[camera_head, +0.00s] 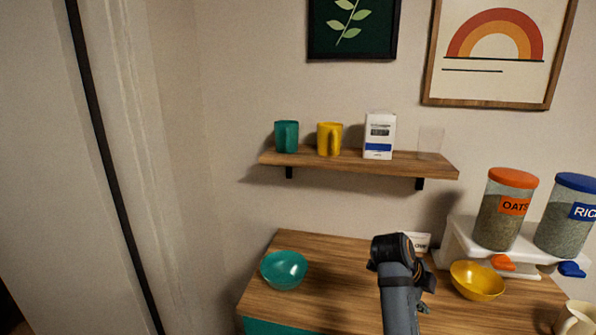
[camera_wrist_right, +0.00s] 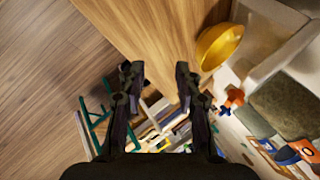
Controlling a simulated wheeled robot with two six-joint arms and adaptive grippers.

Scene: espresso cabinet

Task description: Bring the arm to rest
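My right arm comes up from the bottom of the head view, in front of the wooden cabinet top (camera_head: 335,290). Its dark gripper (camera_head: 400,262) is seen end-on there, between the teal bowl and the yellow bowl. In the right wrist view the two fingers of my right gripper (camera_wrist_right: 158,82) stand apart with nothing between them. The fingers point toward the wooden top, clear of the yellow bowl. My left gripper is in neither view.
A teal bowl (camera_head: 284,270) and a yellow bowl (camera_head: 477,281) stand on the cabinet. Oats (camera_head: 503,212) and rice (camera_head: 567,222) dispensers are at right, a cream mug (camera_head: 576,319) in front. The wall shelf (camera_head: 345,162) holds teal and yellow mugs, a white package and a clear cup.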

